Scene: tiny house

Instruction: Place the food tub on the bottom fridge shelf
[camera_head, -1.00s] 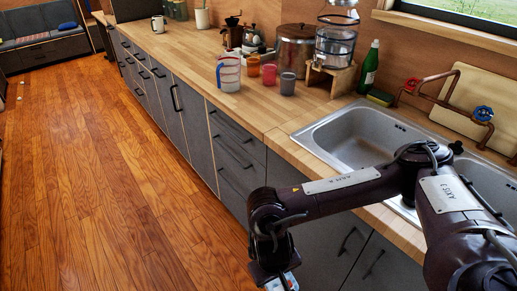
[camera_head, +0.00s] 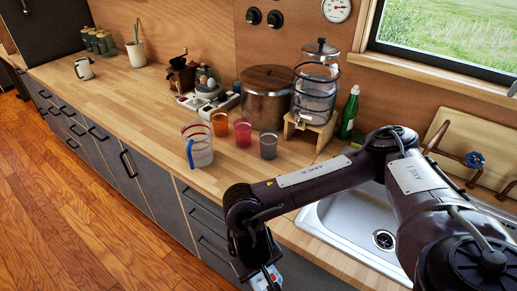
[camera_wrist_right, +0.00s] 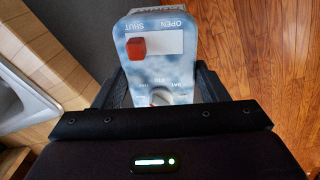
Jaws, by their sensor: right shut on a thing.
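My right gripper (camera_wrist_right: 160,85) is shut on a light-blue box with a white cloudy pattern (camera_wrist_right: 135,80). The box has a red slider beside the words OPEN and SHUT, and a round knob partly hidden by the gripper. I cannot tell for sure that this is the food tub. In the head view only a small white and red part of the box (camera_head: 266,281) shows at the bottom edge, in front of the counter drawers. My left gripper is not in view. No fridge shelf can be made out.
A long wooden counter (camera_head: 130,100) holds a measuring jug (camera_head: 197,148), three coloured cups, a large pot (camera_head: 268,100), a glass dispenser (camera_head: 315,95) and a green bottle (camera_head: 349,112). The sink (camera_head: 350,222) is beneath my right arm. The wooden floor (camera_head: 60,230) at left is clear.

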